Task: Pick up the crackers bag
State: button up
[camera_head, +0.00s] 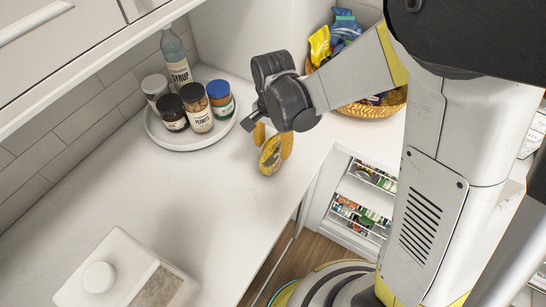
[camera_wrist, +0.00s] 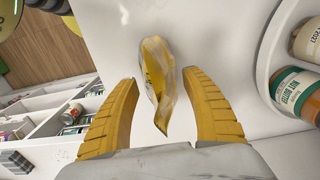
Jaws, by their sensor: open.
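A small yellow bag (camera_head: 269,158), which looks like the crackers bag, is at the white counter near its front edge. In the wrist view the yellow bag (camera_wrist: 158,80) lies between the two yellow fingers, with its lower end reaching toward the palm. My gripper (camera_head: 273,140) points down over the bag, with its fingers on either side. The wrist view also shows my gripper (camera_wrist: 160,85) open, with a clear gap between each finger and the bag. The label is too small to read.
A round white tray (camera_head: 226,132) with several jars and a syrup bottle (camera_head: 177,62) stands left of my gripper. A wicker basket (camera_head: 385,107) with snack bags is behind the arm. A white lidded container (camera_head: 120,275) stands at the front left. The counter's middle is clear.

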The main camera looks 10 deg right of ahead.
aim_at(275, 139)
grip_shut()
jog(key=shift+s, duration=0.1)
dwell(0.4)
jog(key=r, duration=0.1)
jog(key=r+p, duration=0.1)
jog(key=r, duration=0.2)
jog(key=shift+d+r+p, duration=0.25)
jog(key=shift+r+p, duration=0.1)
jog(key=shift+p, duration=0.05)
jog(key=s+d+r+p, duration=0.2)
jog(key=d+r, duration=0.4)
jog(key=d, duration=0.4)
jog(key=shift+s+d+r, duration=0.15)
jog(key=shift+s+d, duration=0.25)
jog(key=shift+s, duration=0.05)
